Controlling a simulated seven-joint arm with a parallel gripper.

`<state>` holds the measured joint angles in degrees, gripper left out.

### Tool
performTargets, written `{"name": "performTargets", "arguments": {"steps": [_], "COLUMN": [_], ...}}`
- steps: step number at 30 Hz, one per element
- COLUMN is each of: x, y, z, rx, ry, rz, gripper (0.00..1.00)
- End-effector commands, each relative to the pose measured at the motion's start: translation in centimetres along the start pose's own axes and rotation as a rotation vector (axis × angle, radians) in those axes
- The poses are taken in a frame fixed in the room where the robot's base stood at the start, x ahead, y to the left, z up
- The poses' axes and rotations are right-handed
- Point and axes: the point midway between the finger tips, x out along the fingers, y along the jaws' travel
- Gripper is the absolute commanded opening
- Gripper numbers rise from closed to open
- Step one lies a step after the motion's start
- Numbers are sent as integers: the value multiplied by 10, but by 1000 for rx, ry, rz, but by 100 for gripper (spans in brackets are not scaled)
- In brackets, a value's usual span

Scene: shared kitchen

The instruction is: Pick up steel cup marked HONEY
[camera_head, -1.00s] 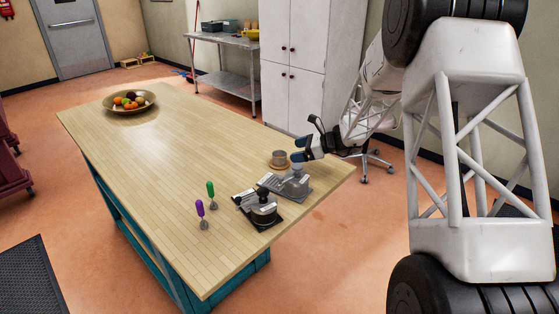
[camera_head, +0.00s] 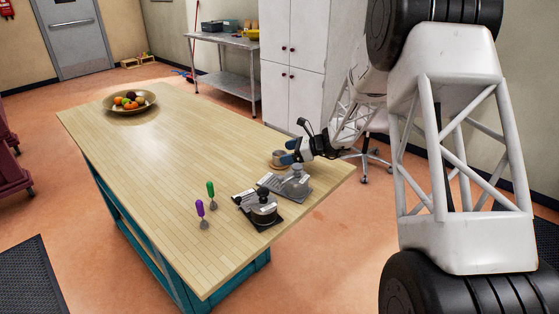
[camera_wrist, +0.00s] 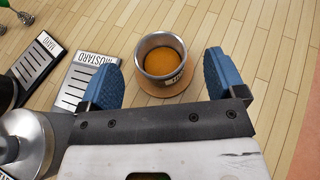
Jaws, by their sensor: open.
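The steel cup (camera_wrist: 161,57) stands upright in the wrist view, with an orange-brown filling and a dark label whose text is only partly readable. It rests on a round wooden coaster (camera_wrist: 168,89). My gripper (camera_wrist: 165,78) is open, with one blue finger on each side and the cup just ahead of and between the fingertips. No contact shows. In the head view the cup (camera_head: 276,155) is partly hidden by my gripper (camera_head: 287,155) at the right end of the table.
Left of the cup in the wrist view lie a tray labelled MUSTARD (camera_wrist: 82,80) and another dark label plate (camera_wrist: 40,62). A metal lidded pot (camera_wrist: 22,140) is close to my left finger.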

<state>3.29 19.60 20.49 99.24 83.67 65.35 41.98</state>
Motion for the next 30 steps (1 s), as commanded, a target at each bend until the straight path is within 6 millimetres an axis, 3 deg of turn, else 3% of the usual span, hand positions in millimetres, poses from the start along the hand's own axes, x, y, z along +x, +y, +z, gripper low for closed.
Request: {"name": "performTargets", "arguments": {"steps": [10, 28, 30], "x": [36, 38, 38], "y": [0, 0, 0], "z": [-1, -1, -1], "rx": [0, -1, -1], "ry": [0, 1, 1], "rz": [1, 0, 0], "gripper": [89, 89, 82]}}
